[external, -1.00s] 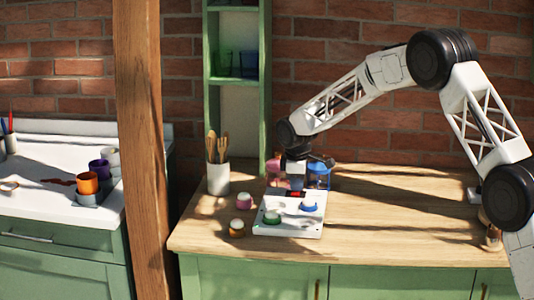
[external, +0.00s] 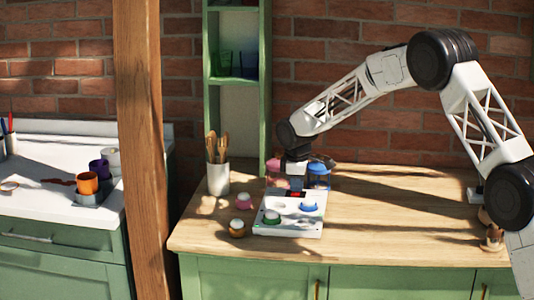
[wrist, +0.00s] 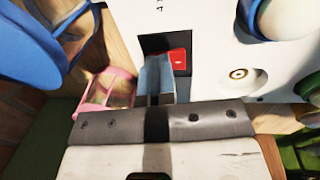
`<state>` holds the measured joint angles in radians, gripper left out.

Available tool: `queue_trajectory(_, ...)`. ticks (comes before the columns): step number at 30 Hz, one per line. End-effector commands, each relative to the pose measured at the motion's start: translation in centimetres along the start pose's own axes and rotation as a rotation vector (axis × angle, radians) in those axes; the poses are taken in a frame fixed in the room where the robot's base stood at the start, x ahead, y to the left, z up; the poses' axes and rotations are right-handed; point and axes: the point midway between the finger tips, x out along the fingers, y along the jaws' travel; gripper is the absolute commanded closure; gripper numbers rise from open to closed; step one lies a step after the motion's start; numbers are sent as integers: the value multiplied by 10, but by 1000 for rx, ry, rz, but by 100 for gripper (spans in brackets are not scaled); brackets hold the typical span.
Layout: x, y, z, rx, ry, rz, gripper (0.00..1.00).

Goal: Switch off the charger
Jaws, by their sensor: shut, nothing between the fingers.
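The charger (external: 290,228) is a flat white box on the wooden worktop, with round places on its top. It also shows in the wrist view (wrist: 215,80). At its back edge is a red switch (external: 295,194), seen in the wrist view (wrist: 179,61) in a dark recess. My gripper (external: 296,186) is shut and empty, pointing down at the switch. In the wrist view its fingertips (wrist: 156,78) reach the recess beside the red part. They hide part of the switch, and I cannot tell whether they touch it.
Pink (wrist: 105,90) and blue (wrist: 35,40) lanterns stand close behind my gripper. A utensil pot (external: 218,178) stands left. The worktop to the right is mostly clear.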

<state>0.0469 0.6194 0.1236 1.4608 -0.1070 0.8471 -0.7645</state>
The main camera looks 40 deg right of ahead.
Motion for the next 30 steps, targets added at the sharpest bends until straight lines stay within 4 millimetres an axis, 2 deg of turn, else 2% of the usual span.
queue_trajectory(1,8,-8,1,-2,-9,-12,100)
queue_trajectory(6,6,-13,2,-2,-9,-12,100)
queue_trajectory(20,4,-14,1,-2,-8,-11,100)
queue_trajectory(26,-3,-13,1,-1,-7,-9,100)
queue_trajectory(30,-16,-12,1,-1,-5,-7,100)
